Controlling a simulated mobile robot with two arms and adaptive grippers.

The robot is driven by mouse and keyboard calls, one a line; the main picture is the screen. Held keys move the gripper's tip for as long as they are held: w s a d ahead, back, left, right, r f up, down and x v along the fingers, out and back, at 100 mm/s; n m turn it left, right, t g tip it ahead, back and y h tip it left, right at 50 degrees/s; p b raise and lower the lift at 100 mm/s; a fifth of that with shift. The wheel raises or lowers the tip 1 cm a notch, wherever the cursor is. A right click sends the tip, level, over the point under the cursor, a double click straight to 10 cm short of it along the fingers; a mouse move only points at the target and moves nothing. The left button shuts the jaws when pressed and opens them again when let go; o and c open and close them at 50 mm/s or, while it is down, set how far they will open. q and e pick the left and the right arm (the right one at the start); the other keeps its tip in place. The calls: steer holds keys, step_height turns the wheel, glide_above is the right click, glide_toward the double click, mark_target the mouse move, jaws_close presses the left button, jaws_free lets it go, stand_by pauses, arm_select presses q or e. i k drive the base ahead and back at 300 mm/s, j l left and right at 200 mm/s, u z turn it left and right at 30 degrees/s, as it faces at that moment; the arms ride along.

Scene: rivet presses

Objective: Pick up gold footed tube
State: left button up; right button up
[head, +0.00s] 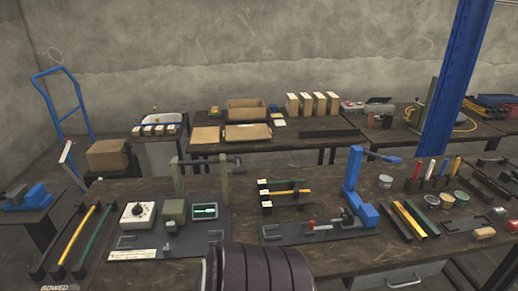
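I cannot tell for sure which piece is the gold footed tube. Several gold or yellow tubes show in the head view. One yellow tube (80,235) lies in the dark rack marked BOWED at the left. Another yellow tube (289,192) lies across a dark rack with white labels in the middle of the bench. A yellow bar (408,222) lies among coloured bars at the right. Small upright or leaning coloured tubes, one of them yellow-orange (456,167), stand in a dark holder at the far right; their feet are too small to make out. Neither gripper is in view.
A green press (178,178) and a blue press (353,176) rise from the front bench (232,238). A blue post (453,85) stands at the right. Round tins (385,181) sit near the coloured bars. A dark ringed cylinder covers the bench's lower middle.

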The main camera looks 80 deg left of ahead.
mark_target(264, 195)
steer(key=u, duration=2.4)
